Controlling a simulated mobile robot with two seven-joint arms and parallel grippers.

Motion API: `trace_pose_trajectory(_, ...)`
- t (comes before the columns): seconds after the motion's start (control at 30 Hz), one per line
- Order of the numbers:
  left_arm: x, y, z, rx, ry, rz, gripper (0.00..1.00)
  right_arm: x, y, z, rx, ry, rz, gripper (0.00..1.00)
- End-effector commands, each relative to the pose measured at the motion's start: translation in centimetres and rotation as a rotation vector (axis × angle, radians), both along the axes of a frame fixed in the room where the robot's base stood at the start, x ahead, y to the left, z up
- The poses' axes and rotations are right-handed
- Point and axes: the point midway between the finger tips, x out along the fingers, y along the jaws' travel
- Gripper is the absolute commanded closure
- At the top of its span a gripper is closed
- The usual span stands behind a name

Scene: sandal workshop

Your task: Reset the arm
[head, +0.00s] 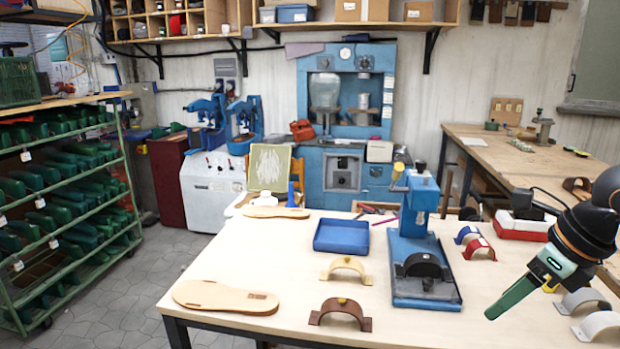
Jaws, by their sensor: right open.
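My right gripper (515,296) comes in from the right edge and hangs over the right part of the workbench (260,245). Its green finger points down and to the left. It is open, and I see nothing held in it. My left gripper is not in view. A blue press (425,270) with a black arched piece on its base stands on the bench, left of my right gripper and apart from it.
On the bench lie a sandal sole (225,297), a second sole (276,212), an empty blue tray (342,236), a brown strap (340,313), a cream strap (346,269) and a red strap (478,248). Pale straps (597,325) lie at the right. A green rack (70,215) stands left.

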Motion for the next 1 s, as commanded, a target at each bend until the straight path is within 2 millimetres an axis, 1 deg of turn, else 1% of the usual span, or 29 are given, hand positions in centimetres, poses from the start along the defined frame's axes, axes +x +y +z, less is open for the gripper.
trace_pose_trajectory(0.03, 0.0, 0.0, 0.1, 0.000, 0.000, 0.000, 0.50, 0.0, 2.6, -1.6, 0.079, 0.030, 0.053, 0.38)
trace_pose_trajectory(0.17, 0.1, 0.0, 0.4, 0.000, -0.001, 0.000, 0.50, -0.3, 8.4, -3.6, 0.305, 0.071, 0.143, 0.38)
trace_pose_trajectory(0.2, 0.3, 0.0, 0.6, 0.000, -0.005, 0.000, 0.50, -0.6, 10.3, -4.0, 0.386, 0.089, 0.164, 0.38)
trace_pose_trajectory(0.23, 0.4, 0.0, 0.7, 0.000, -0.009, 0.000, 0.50, -0.9, 11.7, -4.3, 0.450, 0.102, 0.177, 0.38)
trace_pose_trajectory(0.27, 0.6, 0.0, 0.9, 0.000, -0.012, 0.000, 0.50, -1.2, 13.1, -4.5, 0.519, 0.119, 0.187, 0.38)
trace_pose_trajectory(0.3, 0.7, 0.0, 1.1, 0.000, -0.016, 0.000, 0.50, -1.5, 15.0, -4.7, 0.618, 0.140, 0.195, 0.38)
trace_pose_trajectory(0.37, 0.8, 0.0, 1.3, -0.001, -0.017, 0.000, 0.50, -2.2, 17.7, -4.7, 0.782, 0.181, 0.192, 0.38)
trace_pose_trajectory(0.4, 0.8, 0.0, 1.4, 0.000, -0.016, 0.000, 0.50, -2.5, 19.3, -4.5, 0.900, 0.210, 0.177, 0.38)
trace_pose_trajectory(0.47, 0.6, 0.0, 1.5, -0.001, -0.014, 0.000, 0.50, -2.8, 21.4, -4.0, 1.090, 0.258, 0.131, 0.38)
trace_pose_trajectory(0.5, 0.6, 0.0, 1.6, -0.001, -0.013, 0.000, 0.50, -2.8, 22.3, -3.6, 1.216, 0.291, 0.084, 0.38)
trace_pose_trajectory(0.57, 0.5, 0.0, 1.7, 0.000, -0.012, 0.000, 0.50, -2.5, 23.2, -3.2, 1.398, 0.341, -0.010, 0.38)
trace_pose_trajectory(0.6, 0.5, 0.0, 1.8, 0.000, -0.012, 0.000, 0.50, -2.1, 23.4, -3.1, 1.514, 0.375, -0.088, 0.38)
trace_pose_trajectory(0.67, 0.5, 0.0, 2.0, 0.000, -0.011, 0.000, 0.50, -1.2, 23.2, -3.4, 1.680, 0.426, -0.228, 0.38)
trace_pose_trajectory(0.7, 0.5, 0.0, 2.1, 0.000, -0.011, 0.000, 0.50, -0.6, 22.8, -4.0, 1.781, 0.460, -0.337, 0.38)
trace_pose_trajectory(0.77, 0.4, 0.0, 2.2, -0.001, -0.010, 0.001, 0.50, 0.4, 21.8, -5.5, 1.919, 0.510, -0.522, 0.38)
trace_pose_trajectory(0.8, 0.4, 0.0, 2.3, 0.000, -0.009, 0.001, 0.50, 1.0, 21.0, -7.0, 1.999, 0.544, -0.660, 0.38)
trace_pose_trajectory(0.87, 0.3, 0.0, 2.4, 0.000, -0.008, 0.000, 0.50, 1.5, 19.6, -9.9, 2.098, 0.592, -0.887, 0.38)
trace_pose_trajectory(0.9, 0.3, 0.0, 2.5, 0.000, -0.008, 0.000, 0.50, 1.5, 18.6, -12.3, 2.149, 0.625, -1.051, 0.38)
trace_pose_trajectory(0.93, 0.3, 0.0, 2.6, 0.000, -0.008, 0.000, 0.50, 1.3, 17.8, -14.3, 2.177, 0.647, -1.179, 0.38)
trace_pose_trajectory(0.97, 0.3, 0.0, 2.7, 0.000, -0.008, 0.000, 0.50, 0.9, 17.2, -16.5, 2.198, 0.670, -1.313, 0.38)
trace_pose_trajectory(1.0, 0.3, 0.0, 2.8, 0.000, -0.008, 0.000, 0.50, 0.1, 16.3, -19.3, 2.212, 0.697, -1.491, 0.38)
